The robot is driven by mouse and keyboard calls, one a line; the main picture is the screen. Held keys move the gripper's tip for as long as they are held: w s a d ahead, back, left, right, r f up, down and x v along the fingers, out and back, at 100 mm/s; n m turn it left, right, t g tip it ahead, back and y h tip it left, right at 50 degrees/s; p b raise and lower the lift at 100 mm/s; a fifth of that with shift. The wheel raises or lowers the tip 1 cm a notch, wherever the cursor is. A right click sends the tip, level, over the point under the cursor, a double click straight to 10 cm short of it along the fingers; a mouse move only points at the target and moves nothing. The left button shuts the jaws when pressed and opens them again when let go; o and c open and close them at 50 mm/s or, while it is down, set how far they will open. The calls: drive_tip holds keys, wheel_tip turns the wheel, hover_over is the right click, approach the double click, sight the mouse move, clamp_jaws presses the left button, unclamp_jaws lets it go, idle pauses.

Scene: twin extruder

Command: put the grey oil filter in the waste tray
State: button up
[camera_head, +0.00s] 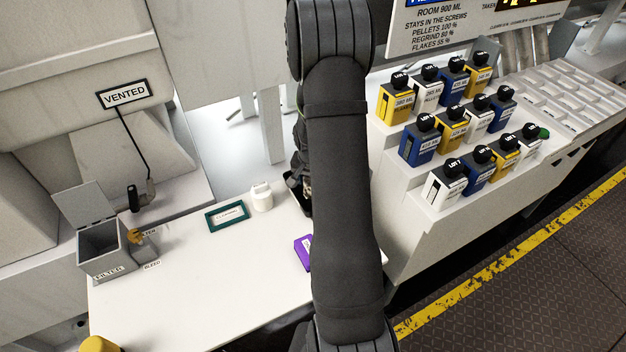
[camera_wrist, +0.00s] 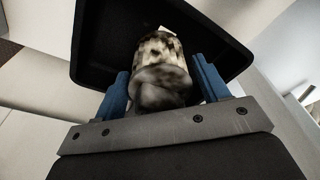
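The grey oil filter (camera_wrist: 160,75) is a stained, mottled cylinder in the wrist view, between the blue fingers of my gripper (camera_wrist: 162,85), which look closed against its sides. Its lower end is dark and blurred. The black waste tray (camera_wrist: 98,40) spans behind the filter in the wrist view. In the head view a small part of the tray (camera_head: 293,188) shows left of my arm, with a sliver of the filter (camera_head: 307,187) near it. My arm hides most of both, and my gripper. I cannot tell whether the filter touches the tray.
On the white table are a white bottle (camera_head: 262,197), a green-framed plate (camera_head: 227,216) and a purple box (camera_head: 303,252). Several labelled bottles (camera_head: 448,187) stand on a stepped rack at right.

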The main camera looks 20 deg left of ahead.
drive_tip(key=shift+o, duration=0.5)
drive_tip(key=shift+r, duration=0.3)
wheel_tip(320, 180, up, 12)
drive_tip(key=s, duration=0.2)
drive_tip(key=shift+f, duration=0.2)
drive_tip(key=shift+w+f, duration=0.1)
drive_tip(key=shift+f, duration=0.05)
drive_tip(key=f, duration=0.4)
drive_tip(key=w+f, duration=0.1)
drive_tip(key=f, duration=0.7)
drive_tip(key=shift+w+f, duration=0.1)
drive_tip(key=shift+w, duration=0.25)
drive_tip(key=shift+w+r, duration=0.1)
drive_tip(key=shift+r, duration=1.3)
